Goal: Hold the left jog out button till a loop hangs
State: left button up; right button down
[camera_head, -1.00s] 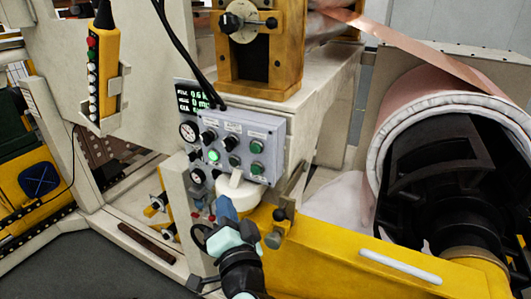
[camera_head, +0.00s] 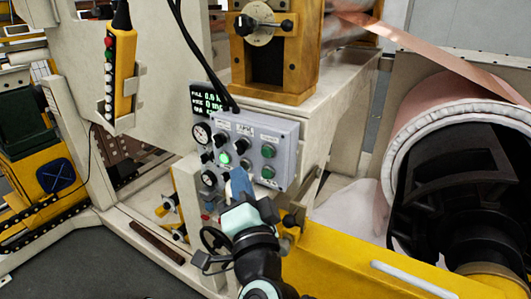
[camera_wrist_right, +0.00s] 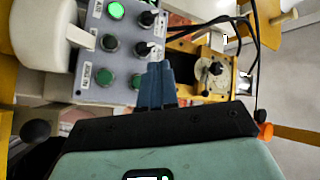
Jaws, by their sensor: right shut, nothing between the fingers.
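The grey control panel (camera_head: 250,140) carries a lit green button (camera_head: 225,158) and several dark green buttons, such as one at its upper right (camera_head: 268,151). Its small labels are not readable. My right gripper (camera_head: 239,180) has blue fingers, shut and empty, in front of the panel's lower part and hiding some of it. In the right wrist view its fingertips (camera_wrist_right: 157,70) are beside the lower right green button (camera_wrist_right: 136,82); contact cannot be told. The copper foil (camera_head: 430,48) runs as a nearly straight strip from the rollers over the roll at right. My left gripper is not in view.
A display (camera_head: 207,101) and a gauge (camera_head: 201,133) adjoin the panel. A yellow pendant (camera_head: 121,70) hangs at left. A yellow beam (camera_head: 350,262) lies right of my arm. A white rounded part (camera_wrist_right: 42,35) is close to the panel in the wrist view. Black cables hang above the panel.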

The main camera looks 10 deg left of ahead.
jog(key=shift+w+d, duration=0.35)
jog(key=shift+w, duration=0.55)
jog(key=shift+w+d, duration=0.3)
jog(key=shift+w, duration=0.6)
jog(key=shift+w+d, duration=0.35)
jog(key=shift+w, duration=0.55)
jog(key=shift+w, duration=0.1)
jog(key=shift+w+d+b, duration=0.1)
jog(key=shift+w+b, duration=0.15)
jog(key=shift+b, duration=0.1)
jog(key=shift+w+d, duration=0.25)
jog(key=shift+w, duration=0.2)
dwell(2.2)
jog(key=shift+s+a, duration=0.35)
jog(key=shift+s, duration=0.45)
jog(key=s, duration=0.1)
jog(key=s+a, duration=0.1)
jog(key=s, duration=0.2)
jog(key=shift+s+a, duration=0.35)
jog(key=shift+s, duration=0.05)
